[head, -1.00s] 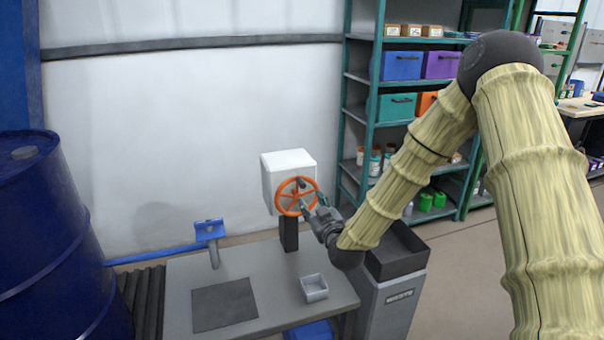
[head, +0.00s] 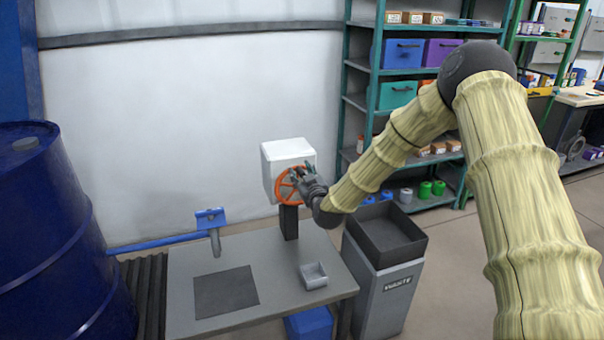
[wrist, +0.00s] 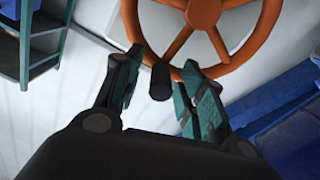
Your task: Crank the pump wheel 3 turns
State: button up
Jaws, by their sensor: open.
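The orange pump wheel (head: 287,190) is mounted on the front of a white box (head: 288,152) on a dark post (head: 289,221) at the back of the grey table. In the wrist view the wheel (wrist: 203,14) shows its spokes, rim and a dark crank handle (wrist: 161,80) jutting toward me. My gripper (head: 298,174) is at the wheel's upper right in the head view, hiding part of the rim. In the wrist view my gripper (wrist: 158,92) is open, with one finger on each side of the handle. I cannot tell whether either finger touches it.
The grey table (head: 215,268) bears a dark mat (head: 225,292) and a small grey tray (head: 313,276). A blue barrel (head: 50,240) stands at left. A grey bin (head: 383,285) stands right of the table, with a shelf unit (head: 367,90) behind.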

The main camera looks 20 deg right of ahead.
jog(key=shift+w, duration=0.1)
grip_shut()
jog(key=shift+n, duration=0.3)
